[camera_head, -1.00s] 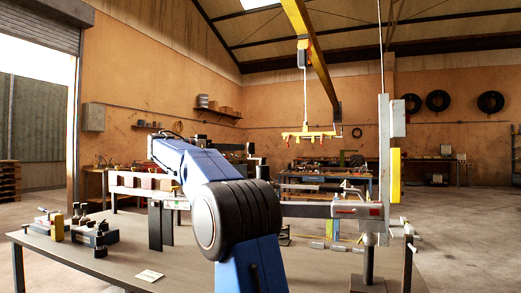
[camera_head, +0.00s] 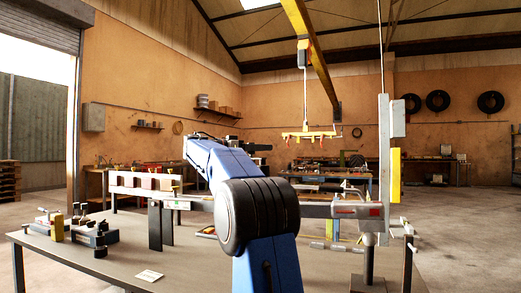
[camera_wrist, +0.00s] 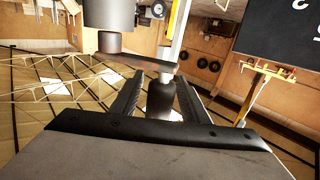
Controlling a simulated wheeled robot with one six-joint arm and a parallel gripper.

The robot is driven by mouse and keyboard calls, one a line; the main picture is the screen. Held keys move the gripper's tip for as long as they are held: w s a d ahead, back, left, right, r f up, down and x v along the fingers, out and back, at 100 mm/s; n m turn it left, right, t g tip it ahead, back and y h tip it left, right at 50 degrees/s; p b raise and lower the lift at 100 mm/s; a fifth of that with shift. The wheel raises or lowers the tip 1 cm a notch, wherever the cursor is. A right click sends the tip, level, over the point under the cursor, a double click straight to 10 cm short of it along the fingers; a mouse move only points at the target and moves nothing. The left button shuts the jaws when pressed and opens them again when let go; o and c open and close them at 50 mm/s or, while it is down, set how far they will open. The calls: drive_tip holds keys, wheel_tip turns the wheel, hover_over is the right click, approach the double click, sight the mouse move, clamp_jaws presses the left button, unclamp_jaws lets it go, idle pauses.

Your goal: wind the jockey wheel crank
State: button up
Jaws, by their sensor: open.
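In the wrist view, a thick grey cylinder (camera_wrist: 109,14) with a narrower stub (camera_wrist: 109,42) joins a dark flat bar (camera_wrist: 140,61), which looks like the crank arm. A grey rounded handle (camera_wrist: 160,98) stands at the bar's right end. My gripper (camera_wrist: 158,76) is open, with its two dark fingers on either side of the handle and a visible gap to each. Whether the handle is fully between the fingers or partly beyond them is unclear. In the head view, my blue arm hides part of the drawbar (camera_head: 345,211), and the crank is not clear.
A grey bench (camera_head: 190,262) holds clamps (camera_head: 84,230) at left and a small white card (camera_head: 149,275). A tall grey post (camera_head: 384,150) stands right of my arm. A yellow hoist frame (camera_head: 308,134) hangs behind.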

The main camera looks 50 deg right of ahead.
clamp_jaws()
drive_tip(key=shift+a+t, duration=0.1)
drive_tip(key=shift+t, duration=0.2)
